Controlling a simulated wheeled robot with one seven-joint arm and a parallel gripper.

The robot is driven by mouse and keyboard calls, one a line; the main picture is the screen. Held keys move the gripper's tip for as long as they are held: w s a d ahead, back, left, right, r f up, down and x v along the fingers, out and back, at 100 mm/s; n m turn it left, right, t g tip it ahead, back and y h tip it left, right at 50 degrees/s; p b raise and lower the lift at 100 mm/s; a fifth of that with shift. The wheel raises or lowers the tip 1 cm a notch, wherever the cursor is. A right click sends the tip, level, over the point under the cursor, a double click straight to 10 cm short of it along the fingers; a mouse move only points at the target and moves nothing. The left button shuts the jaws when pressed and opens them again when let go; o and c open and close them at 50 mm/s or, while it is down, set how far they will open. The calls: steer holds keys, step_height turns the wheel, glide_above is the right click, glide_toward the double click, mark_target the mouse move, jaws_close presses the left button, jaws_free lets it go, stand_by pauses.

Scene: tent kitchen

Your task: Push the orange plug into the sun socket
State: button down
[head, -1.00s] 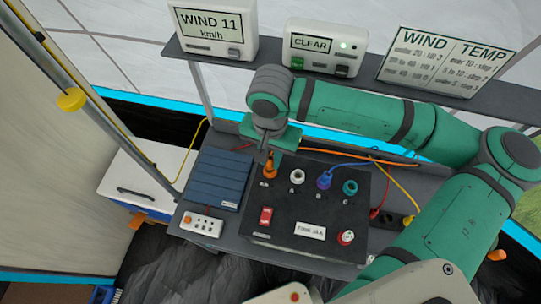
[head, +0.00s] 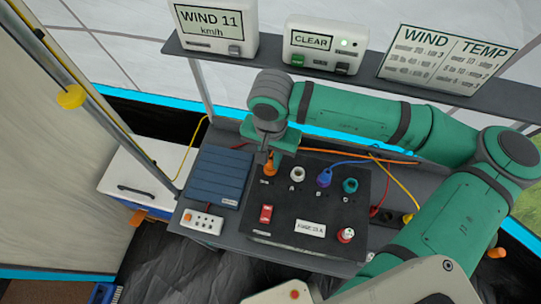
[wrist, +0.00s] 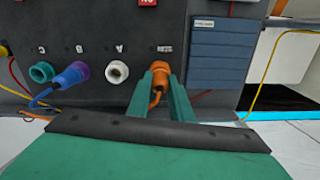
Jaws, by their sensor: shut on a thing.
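The orange plug (head: 270,168) stands over the leftmost socket position of the black box (head: 285,222), by a small label that looks like SUN. My gripper (head: 267,156) is shut on this plug from behind. In the wrist view, the orange plug (wrist: 160,70) sits between the two green fingers (wrist: 160,90), against the box face at the labelled socket. The plug hides the sun socket itself, and I cannot tell how deep it sits. The orange cable (wrist: 155,100) hangs from the plug between the fingers.
A white socket (head: 297,175), a blue plug (head: 324,179) with its cable and a teal socket (head: 350,186) are in line to the right. A red switch (head: 266,213) and a knob (head: 346,235) are in front. A blue ribbed block (head: 219,176) stands left of the box.

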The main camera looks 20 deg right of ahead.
steer(key=shift+f, duration=0.35)
steer(key=c, duration=1.5)
jaws_free()
step_height(320, 180, up, 11)
steer(key=shift+f, duration=0.1)
steer(key=shift+d, duration=0.1)
